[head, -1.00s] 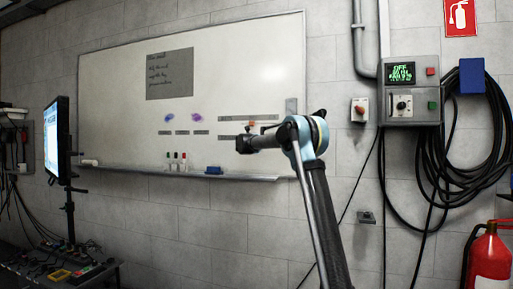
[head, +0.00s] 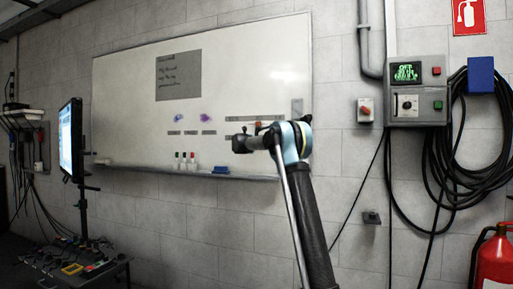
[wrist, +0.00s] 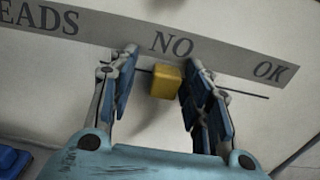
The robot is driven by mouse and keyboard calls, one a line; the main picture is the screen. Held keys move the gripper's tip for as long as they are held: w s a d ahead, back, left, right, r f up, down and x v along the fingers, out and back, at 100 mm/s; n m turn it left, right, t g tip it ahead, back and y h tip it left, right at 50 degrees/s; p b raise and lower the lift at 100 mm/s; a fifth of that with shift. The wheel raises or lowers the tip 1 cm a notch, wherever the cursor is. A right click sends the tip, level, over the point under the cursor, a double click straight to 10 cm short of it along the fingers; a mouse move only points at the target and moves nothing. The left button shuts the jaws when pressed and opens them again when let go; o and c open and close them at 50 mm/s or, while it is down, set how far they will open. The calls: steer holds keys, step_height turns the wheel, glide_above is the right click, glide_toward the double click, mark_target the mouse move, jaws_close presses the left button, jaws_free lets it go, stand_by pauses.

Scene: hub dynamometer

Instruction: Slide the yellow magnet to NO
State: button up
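The yellow magnet (wrist: 166,82) is a small block on the whiteboard, on a thin dark line just below the NO label (wrist: 171,44) in the wrist view. My gripper (wrist: 163,58) is open, with one finger on each side of the magnet. The magnet is close to the right finger, and I cannot tell whether they touch; a clear gap shows on the left. In the head view my gripper (head: 236,144) is in front of the board's lower right part, where I cannot make out the yellow magnet for certain.
The OK label (wrist: 270,70) is right of NO, and a label ending in EADS (wrist: 40,18) is left. The whiteboard (head: 125,115) has markers (head: 187,162) and a blue eraser (head: 221,170) on its ledge. A control box (head: 417,95) and hanging cable are at the right.

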steer(key=shift+s, duration=0.1)
steer(key=v, duration=1.1)
steer(key=shift+s+a, duration=0.15)
steer(key=shift+s, duration=0.2)
steer(key=shift+f, duration=0.1)
